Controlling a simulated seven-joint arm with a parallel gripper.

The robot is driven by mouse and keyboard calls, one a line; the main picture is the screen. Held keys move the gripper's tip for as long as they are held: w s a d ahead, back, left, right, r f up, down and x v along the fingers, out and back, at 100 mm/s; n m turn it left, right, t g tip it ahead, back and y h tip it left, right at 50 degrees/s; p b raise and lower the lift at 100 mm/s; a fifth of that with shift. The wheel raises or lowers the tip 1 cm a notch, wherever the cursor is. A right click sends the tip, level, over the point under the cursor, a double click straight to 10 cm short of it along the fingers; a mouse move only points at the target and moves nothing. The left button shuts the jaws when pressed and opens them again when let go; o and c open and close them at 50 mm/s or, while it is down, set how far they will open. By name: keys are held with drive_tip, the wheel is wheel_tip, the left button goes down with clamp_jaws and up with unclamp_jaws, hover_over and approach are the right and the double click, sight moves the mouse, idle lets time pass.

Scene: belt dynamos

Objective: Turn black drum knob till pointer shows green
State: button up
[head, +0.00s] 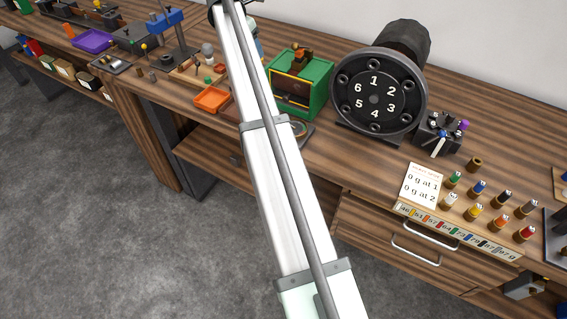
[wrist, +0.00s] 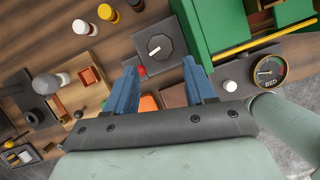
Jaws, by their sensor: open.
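In the wrist view a round dial marked BED (wrist: 269,72) lies at the right, with a coloured rim that includes green. Its thin needle is too small to read surely. Another dark round knob with a white mark (wrist: 158,48) stands on a grey box ahead of the fingers. I cannot tell surely which is the black drum knob. My gripper (wrist: 158,70) is open, its blue fingers apart, with nothing visibly held. In the head view the dial (head: 300,130) is partly behind my arm.
A green housing (head: 300,82) and a large numbered wheel (head: 378,92) stand on the wooden bench right of my arm. An orange tray (head: 212,99) lies left of it. Several coloured pegs (head: 473,212) stand farther right. The bench has drawers along its front.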

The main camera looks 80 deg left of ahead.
drive_tip(key=d+v, duration=0.1)
drive_tip(key=v, duration=0.5)
drive_tip(key=shift+n+t+h, duration=0.6)
drive_tip(key=shift+n+h, duration=0.2)
drive_tip(key=shift+n, duration=0.1)
drive_tip(key=d+f, duration=0.4)
drive_tip(key=d, duration=0.1)
drive_tip(key=d+f, duration=0.8)
drive_tip(key=d, duration=0.1)
drive_tip(key=shift+d+f, duration=0.15)
drive_tip(key=shift+d, duration=0.2)
drive_tip(key=w+d+f, duration=0.1)
drive_tip(key=d+f, duration=0.4)
drive_tip(key=d, duration=0.2)
drive_tip(key=w+d+f+t+h, duration=0.1)
drive_tip(key=d+f, duration=0.3)
drive_tip(key=d, duration=0.4)
drive_tip(key=shift+w+f+n+h, duration=0.3)
drive_tip(key=shift+w+f+n, duration=0.1)
drive_tip(key=shift+w, duration=0.35)
drive_tip(key=shift+a, duration=0.1)
